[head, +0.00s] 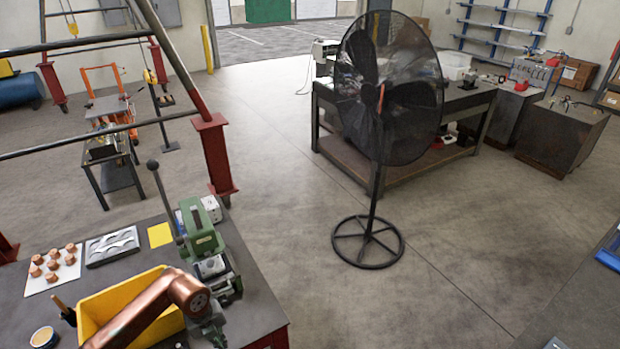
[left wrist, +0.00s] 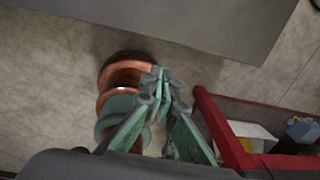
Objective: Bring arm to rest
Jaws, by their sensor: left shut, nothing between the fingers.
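My left arm is a copper-coloured arm that reaches in over the yellow bin at the lower left of the head view. My left gripper (head: 213,332) is at the bottom edge there, partly cut off, beside the front of the green press. In the left wrist view the left gripper (left wrist: 158,82) has green and grey fingers drawn together at the tips, with nothing between them. Copper and green rounded parts show just behind the fingers; I cannot tell for sure what they belong to. My right gripper is not in view.
The dark bench (head: 255,290) carries a yellow bin (head: 91,318), a green lever press (head: 198,232), a grey tray (head: 112,247), and a white sheet (head: 35,284) with several copper pieces. A black pedestal fan (head: 368,240) stands on open floor right of the bench.

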